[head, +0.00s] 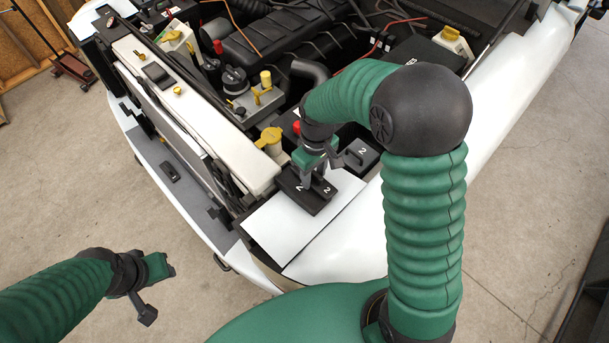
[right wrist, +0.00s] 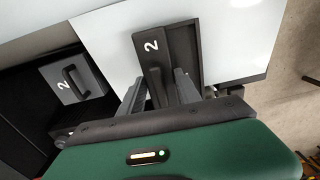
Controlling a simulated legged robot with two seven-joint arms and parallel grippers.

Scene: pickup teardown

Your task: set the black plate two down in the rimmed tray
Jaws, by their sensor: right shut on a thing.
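A black plate marked 2 (right wrist: 151,50) is between the fingers of my right gripper (right wrist: 157,92), which is shut on it. In the head view the right gripper (head: 316,180) points down over the white panel, with the plate (head: 323,188) under its fingers. A black rimmed tray (right wrist: 190,48) lies on the panel, under and beside the plate; it also shows in the head view (head: 293,186). I cannot tell whether the plate touches it. My left gripper (head: 158,290) is open and empty, low at the left, away from the truck.
Another black block with a handle, also marked 2 (head: 360,156), sits in a dark bay beside the gripper. The open engine bay (head: 290,55) lies beyond, with a yellow cap (head: 268,138) close by. The white panel (head: 285,225) is bare towards me.

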